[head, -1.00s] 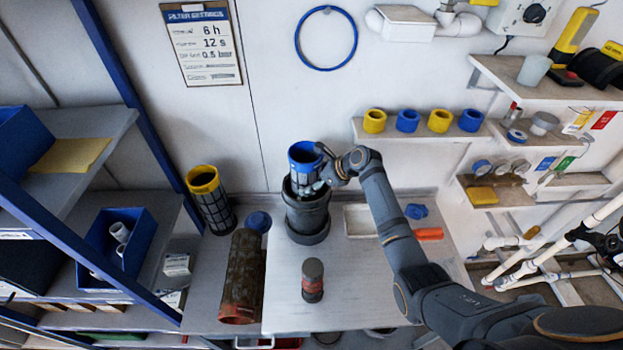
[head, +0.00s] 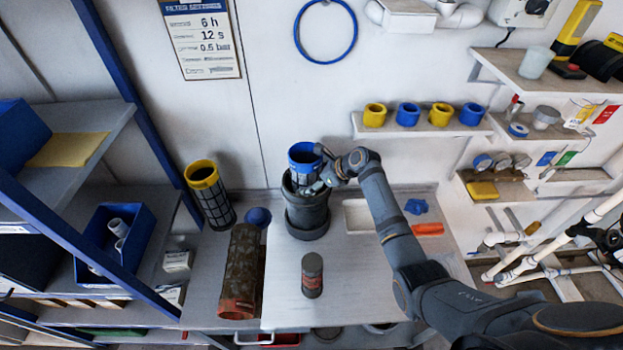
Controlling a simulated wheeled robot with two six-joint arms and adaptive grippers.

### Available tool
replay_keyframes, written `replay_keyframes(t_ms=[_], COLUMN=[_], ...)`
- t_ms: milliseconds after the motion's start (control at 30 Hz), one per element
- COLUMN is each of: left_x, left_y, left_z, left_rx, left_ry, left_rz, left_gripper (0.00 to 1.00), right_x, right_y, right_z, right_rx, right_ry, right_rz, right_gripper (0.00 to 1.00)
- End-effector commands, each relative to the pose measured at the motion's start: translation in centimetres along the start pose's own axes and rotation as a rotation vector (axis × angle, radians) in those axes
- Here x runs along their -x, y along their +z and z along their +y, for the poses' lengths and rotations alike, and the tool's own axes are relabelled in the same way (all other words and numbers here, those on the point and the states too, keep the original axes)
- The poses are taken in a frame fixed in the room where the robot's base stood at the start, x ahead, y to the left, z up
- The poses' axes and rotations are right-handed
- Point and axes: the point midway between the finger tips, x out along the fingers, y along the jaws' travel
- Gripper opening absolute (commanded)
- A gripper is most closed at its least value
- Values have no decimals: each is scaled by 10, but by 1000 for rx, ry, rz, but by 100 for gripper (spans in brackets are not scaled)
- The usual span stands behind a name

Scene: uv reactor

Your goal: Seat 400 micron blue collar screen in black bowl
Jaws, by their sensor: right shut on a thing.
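The blue collar screen (head: 304,154) is upright, its dark mesh body (head: 301,177) partly inside the mouth of the black bowl (head: 306,217). Its blue collar stands above the bowl's rim. The bowl stands on the light worktop. My right gripper (head: 326,172) comes in from the right and is shut on the screen at its right side, just below the collar. The lower part of the screen is hidden inside the bowl. My left gripper is not in view.
A yellow-collared screen (head: 209,196) leans against the wall at left. A brown, dirty cylinder (head: 241,272) lies left of the bowl, and a small dark canister (head: 312,275) stands in front. A white tray (head: 358,217) and orange item (head: 428,229) lie to the right.

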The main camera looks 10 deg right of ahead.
Motion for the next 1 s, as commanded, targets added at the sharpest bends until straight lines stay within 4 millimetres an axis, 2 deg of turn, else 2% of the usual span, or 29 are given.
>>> replay_keyframes(t_ms=[667, 767, 1000], left_x=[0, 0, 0], left_y=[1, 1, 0], left_z=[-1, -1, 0], left_rx=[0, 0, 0], left_ry=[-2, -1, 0], left_rz=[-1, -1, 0], left_gripper=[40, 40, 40], right_x=[2, 15, 74], right_y=[-1, -2, -2], right_z=[0, -1, -1], right_rx=[0, 0, 2], right_ry=[1, -2, -4], right_rz=[2, 1, 4], right_gripper=[100, 100, 100])
